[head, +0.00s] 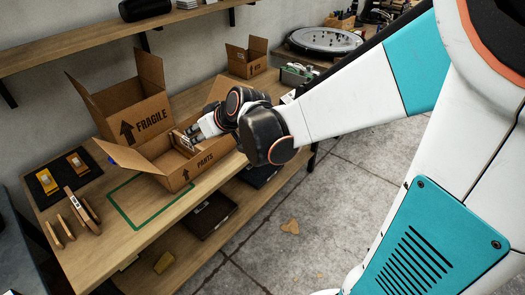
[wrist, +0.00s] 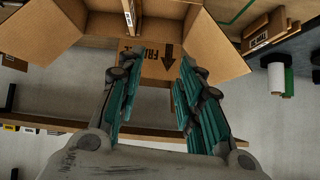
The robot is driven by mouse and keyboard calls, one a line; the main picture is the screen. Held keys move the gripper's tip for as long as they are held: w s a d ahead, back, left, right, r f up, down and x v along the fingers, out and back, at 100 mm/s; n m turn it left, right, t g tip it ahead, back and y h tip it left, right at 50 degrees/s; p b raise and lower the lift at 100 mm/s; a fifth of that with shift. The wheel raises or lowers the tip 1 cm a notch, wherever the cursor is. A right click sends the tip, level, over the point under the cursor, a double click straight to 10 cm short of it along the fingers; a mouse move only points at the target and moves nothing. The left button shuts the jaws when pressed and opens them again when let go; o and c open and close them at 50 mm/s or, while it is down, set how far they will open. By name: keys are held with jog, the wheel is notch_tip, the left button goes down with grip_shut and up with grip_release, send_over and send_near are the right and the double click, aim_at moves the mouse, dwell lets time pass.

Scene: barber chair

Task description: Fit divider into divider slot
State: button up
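The open cardboard box marked PARTS (head: 188,175) sits on the bench. A thin wooden divider (head: 183,142) stands inside it, beside my gripper (head: 196,134). In the wrist view, a labelled divider (wrist: 129,12) shows at the top edge inside the box (wrist: 200,25). My gripper (wrist: 155,68) has its teal-padded fingers spread, with nothing between them. It is over the box's interior, with the divider apart from the fingertips. The slot itself cannot be made out; the box walls and my gripper hide part of the interior.
The taller FRAGILE box (head: 150,118) stands behind. Several wooden pieces (head: 82,207) stand on the bench at left, near a dark mat (head: 58,178) with yellow items. A green outlined rectangle (head: 121,211) lies in front of the box. A shelf (head: 95,38) runs above.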

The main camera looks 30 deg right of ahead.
jog(key=s+d+r+m+g+h, duration=0.1)
jog(key=s+r+m+g+h, duration=0.1)
jog(key=s, duration=2.1)
jog(key=shift+r+h, duration=0.3)
jog(key=shift+h, duration=0.2)
